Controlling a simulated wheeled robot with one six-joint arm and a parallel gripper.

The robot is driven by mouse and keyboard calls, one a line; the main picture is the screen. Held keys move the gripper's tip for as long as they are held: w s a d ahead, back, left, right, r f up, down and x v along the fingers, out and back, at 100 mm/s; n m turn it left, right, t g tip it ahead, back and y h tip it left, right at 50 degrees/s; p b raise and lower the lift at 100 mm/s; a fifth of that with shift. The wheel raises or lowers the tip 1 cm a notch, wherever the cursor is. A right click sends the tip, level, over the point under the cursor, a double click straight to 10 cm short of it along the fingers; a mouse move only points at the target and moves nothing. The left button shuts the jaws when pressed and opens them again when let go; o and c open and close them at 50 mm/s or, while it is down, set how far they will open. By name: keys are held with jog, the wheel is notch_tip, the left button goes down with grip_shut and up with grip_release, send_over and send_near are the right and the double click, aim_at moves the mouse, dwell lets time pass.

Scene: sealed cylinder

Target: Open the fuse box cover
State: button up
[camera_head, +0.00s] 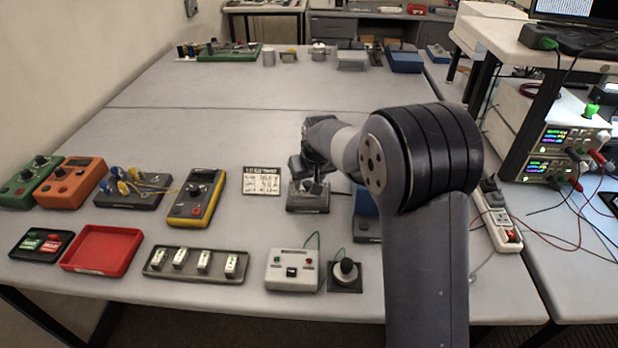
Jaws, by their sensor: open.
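My arm rises at the right and reaches over the table, with my gripper (311,184) pointing down. It is over a dark grey box (307,205) near the middle of the table; the gripper is open, and its fingers are small and hard to make out. I cannot tell whether they touch the box. No part is clearly marked as the fuse box or its cover; the dark grey box may be it, and its top is partly hidden by my gripper. A blue box (366,226) stands right of it, partly hidden behind my arm.
A printed card (262,181) and yellow multimeter (196,198) lie left. In front are a switch strip (196,264), white button box (292,270), black knob unit (345,275) and red tray (101,250). A power strip (497,218) lies right. The table's middle back is clear.

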jog(key=shift+w+f, duration=0.1)
jog(key=shift+f, duration=0.1)
grip_shut()
dwell(0.4)
